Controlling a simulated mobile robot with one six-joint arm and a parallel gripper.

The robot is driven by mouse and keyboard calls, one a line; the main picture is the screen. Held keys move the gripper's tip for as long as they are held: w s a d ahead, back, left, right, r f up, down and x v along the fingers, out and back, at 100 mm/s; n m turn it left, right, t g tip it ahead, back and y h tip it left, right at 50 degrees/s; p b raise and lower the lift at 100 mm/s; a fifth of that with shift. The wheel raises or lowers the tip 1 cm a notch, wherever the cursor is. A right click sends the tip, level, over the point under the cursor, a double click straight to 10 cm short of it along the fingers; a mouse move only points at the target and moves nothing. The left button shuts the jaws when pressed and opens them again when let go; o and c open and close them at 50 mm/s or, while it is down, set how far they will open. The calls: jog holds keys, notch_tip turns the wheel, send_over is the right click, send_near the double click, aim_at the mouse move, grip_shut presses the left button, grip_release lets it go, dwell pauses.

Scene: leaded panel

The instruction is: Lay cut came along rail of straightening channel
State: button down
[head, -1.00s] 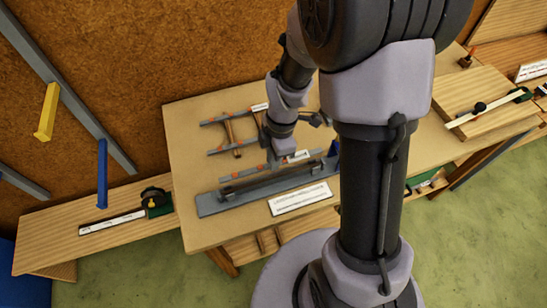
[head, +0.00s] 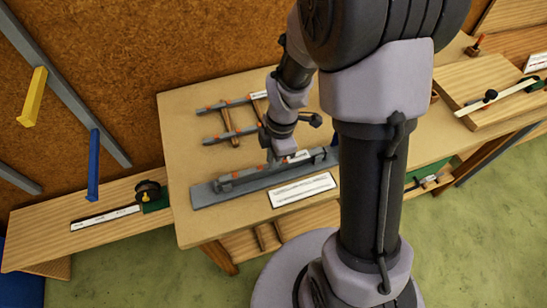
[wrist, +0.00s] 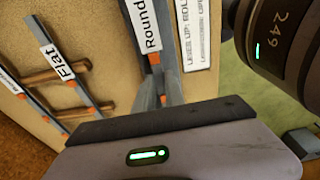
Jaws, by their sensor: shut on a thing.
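A grey came with orange marks and a white label (head: 245,173) is held in my gripper (head: 286,158). It lies lengthwise over the grey straightening channel (head: 212,194) near the bench's front edge. I cannot tell whether it touches the rail. In the wrist view the held came's label reads "Round" (wrist: 148,24), and my gripper (wrist: 158,82) is shut on the came just below it. My gripper hides part of the came and channel.
Other grey strips (head: 228,134) lie across wooden bars (head: 229,122) behind the channel; one label reads "Flat" (wrist: 57,63). A printed card (head: 302,190) lies in front of the channel. A lower side bench (head: 40,225) holds a strip and a dark tool. Bare bench lies at the left.

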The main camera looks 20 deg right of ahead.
jog(key=shift+f, duration=0.25)
jog(key=c, duration=1.3)
grip_release()
jog(key=shift+r, duration=0.15)
